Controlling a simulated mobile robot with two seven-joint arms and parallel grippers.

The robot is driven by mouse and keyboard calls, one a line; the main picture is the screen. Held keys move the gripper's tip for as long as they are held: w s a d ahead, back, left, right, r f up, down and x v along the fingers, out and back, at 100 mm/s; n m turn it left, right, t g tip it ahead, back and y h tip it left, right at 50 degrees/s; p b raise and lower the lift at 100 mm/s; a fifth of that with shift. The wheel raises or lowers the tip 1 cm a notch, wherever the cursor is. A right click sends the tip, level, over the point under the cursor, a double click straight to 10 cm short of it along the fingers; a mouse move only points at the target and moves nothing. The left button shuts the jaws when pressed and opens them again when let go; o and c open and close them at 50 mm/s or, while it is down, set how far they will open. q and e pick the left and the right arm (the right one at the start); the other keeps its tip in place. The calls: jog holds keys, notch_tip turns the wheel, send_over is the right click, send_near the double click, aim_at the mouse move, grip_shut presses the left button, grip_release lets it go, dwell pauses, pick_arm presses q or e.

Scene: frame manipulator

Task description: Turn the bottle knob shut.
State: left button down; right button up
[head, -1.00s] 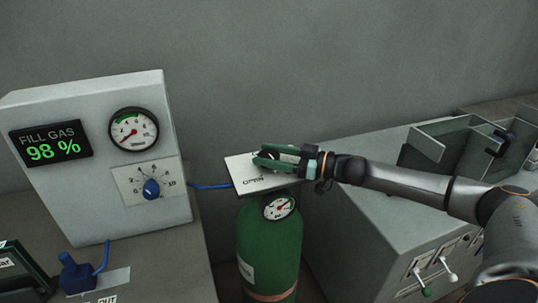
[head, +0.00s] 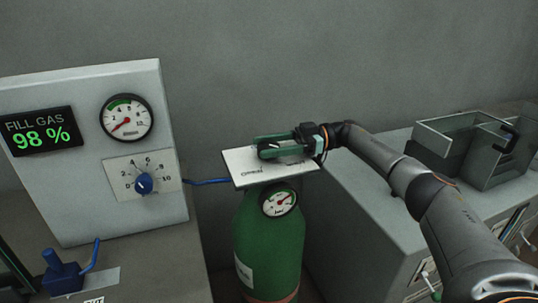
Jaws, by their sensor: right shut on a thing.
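The green gas bottle (head: 268,243) stands upright between two grey cabinets. A white plate (head: 240,160) marked OPEN lies on its top, with a small gauge (head: 279,202) below it. The bottle knob (head: 268,151) is dark and mostly hidden between the green fingers of my right gripper (head: 270,146). The right gripper comes in from the right, level with the plate, and is shut on the knob. The knob's exact turn cannot be made out. My left gripper is not in view.
At the left, a grey panel box carries a FILL GAS display (head: 41,131) reading 98 %, a round gauge (head: 127,118) and a blue dial (head: 144,184). A blue hose (head: 206,182) runs to the bottle. A grey cabinet (head: 350,205) with an open bin (head: 480,150) stands at the right.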

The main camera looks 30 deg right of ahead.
jog(key=shift+n+g+b, duration=0.3)
jog(key=shift+g+b, duration=0.05)
jog(key=shift+g, duration=0.15)
jog(key=o, duration=1.4)
jog(key=shift+c, duration=0.2)
jog(key=shift+r, duration=0.1)
